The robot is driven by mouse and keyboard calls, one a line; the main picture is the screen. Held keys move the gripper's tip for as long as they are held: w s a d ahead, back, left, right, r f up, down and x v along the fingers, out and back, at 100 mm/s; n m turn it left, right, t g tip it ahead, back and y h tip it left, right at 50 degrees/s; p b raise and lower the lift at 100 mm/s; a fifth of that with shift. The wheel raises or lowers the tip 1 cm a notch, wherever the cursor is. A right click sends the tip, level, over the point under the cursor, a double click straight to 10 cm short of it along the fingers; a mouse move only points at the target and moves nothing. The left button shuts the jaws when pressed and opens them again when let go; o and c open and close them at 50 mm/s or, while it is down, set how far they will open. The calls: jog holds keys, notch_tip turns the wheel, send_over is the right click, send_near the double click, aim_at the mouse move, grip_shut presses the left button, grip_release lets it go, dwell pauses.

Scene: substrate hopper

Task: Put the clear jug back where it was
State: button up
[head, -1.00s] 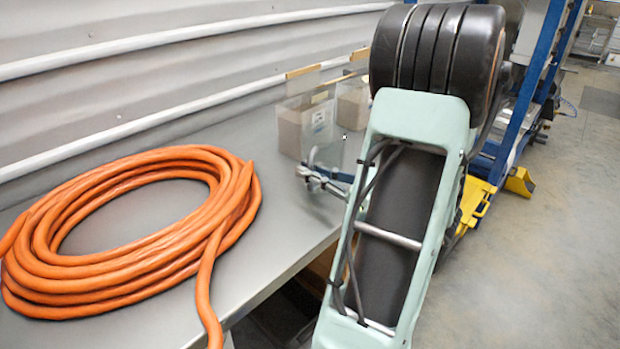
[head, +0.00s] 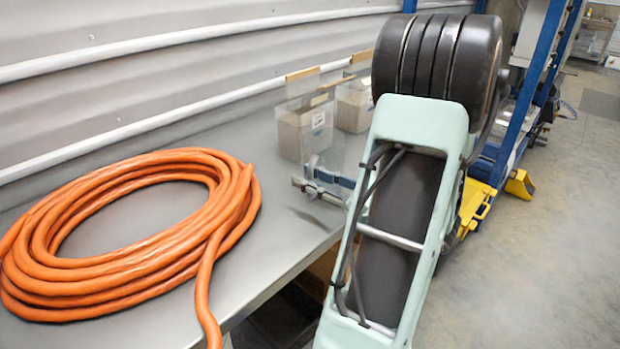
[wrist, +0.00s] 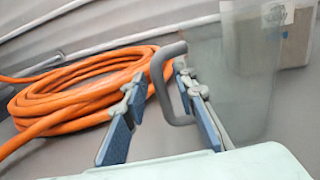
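The clear jug (wrist: 232,85) is see-through with a grey loop handle. In the head view the jug (head: 338,152) shows faintly over the grey bench, in front of the clear bins; its base is hard to make out. My gripper (wrist: 161,78) is at the handle, its blue-padded fingers spread apart. The handle's grip bar lies between the fingers, with a visible gap to the left finger; contact with the right finger cannot be told. In the head view my gripper (head: 307,174) is low over the bench, partly hidden by my arm.
Two clear bins with brownish contents (head: 305,132) (head: 354,108) stand behind the jug against the ribbed wall. A coiled orange hose (head: 130,235) fills the bench's left part. The bench (head: 270,215) is bare between the hose and the gripper. A blue and yellow frame (head: 480,205) stands right.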

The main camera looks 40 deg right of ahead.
jog(key=v, duration=1.2)
